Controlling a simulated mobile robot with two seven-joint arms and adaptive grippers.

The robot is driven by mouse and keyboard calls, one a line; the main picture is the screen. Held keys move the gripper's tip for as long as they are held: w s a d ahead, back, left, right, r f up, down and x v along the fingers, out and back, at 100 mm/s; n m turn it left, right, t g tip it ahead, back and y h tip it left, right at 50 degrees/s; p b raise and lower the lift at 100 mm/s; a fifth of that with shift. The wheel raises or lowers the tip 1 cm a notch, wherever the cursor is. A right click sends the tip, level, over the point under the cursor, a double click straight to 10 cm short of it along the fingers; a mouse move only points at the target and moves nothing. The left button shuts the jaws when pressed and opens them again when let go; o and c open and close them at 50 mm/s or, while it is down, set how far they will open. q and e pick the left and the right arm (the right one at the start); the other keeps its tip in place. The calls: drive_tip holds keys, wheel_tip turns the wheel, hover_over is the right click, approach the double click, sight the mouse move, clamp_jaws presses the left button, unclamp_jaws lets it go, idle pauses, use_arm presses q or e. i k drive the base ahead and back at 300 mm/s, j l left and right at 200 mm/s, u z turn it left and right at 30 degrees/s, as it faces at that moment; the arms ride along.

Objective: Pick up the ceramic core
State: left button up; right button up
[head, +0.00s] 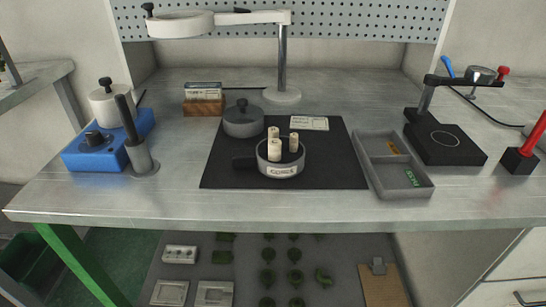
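Three cream cylindrical pieces, which look like ceramic cores, stand upright in a small dark-grey pot (281,171) at the middle of the bench. One core (274,150) is at the front, one (273,132) is behind it, and one (294,142) is to the right. Their lower ends are partly hidden by the pot's wall. The pot has a dark handle on its left and a white label on its front. It stands on a black mat (225,178). Neither of my grippers is in view.
A grey two-part tray (424,192) is to the right, beside a black press-like device (446,146). A blue heater unit (85,155) is at left. A lamp post (282,65) rises behind.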

sight(274, 145)
drive_tip(key=k, duration=1.45)
